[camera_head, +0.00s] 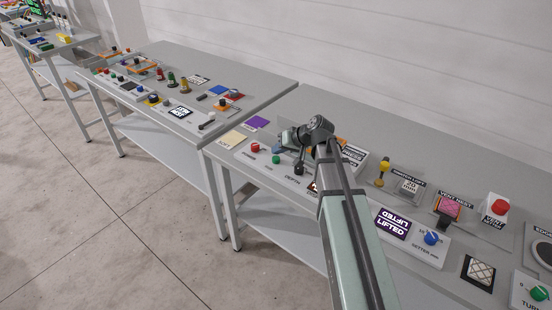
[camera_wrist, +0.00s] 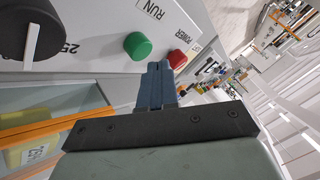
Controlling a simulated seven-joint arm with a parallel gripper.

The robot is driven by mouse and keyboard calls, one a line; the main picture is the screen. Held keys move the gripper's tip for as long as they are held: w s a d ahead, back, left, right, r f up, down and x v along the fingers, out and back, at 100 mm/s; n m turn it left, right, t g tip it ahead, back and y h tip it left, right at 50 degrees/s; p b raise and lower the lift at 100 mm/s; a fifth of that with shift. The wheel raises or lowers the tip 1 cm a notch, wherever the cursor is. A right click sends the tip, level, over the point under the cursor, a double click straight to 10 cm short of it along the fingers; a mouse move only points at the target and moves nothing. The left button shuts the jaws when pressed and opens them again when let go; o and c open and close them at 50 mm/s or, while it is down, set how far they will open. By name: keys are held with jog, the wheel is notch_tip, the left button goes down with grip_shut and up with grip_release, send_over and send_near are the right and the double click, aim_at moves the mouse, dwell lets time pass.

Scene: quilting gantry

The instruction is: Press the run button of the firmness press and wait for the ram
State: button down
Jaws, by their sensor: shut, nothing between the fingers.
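The run button (camera_wrist: 138,46) is a round green cap on a pale panel, with the word RUN beside it in the wrist view. It also shows in the head view as a green button (camera_head: 276,159) at the front of the near table. My gripper (camera_wrist: 159,66) is shut and empty. Its blue fingertips lie close to the green button in the picture, between it and the red power button (camera_wrist: 177,59); I cannot tell whether they touch anything. In the head view my gripper (camera_head: 279,146) is over this panel. The ram is not clearly visible.
A black dial (camera_wrist: 30,28) stands left of the green button in the wrist view. A clear box with orange edges (camera_wrist: 55,122) is at lower left. More panels, with a blue knob (camera_head: 432,238) and a red button (camera_head: 500,207), stand to the right in the head view.

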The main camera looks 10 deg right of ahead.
jog(key=shift+f, duration=0.15)
dwell(0.5)
jog(key=shift+f, duration=0.3)
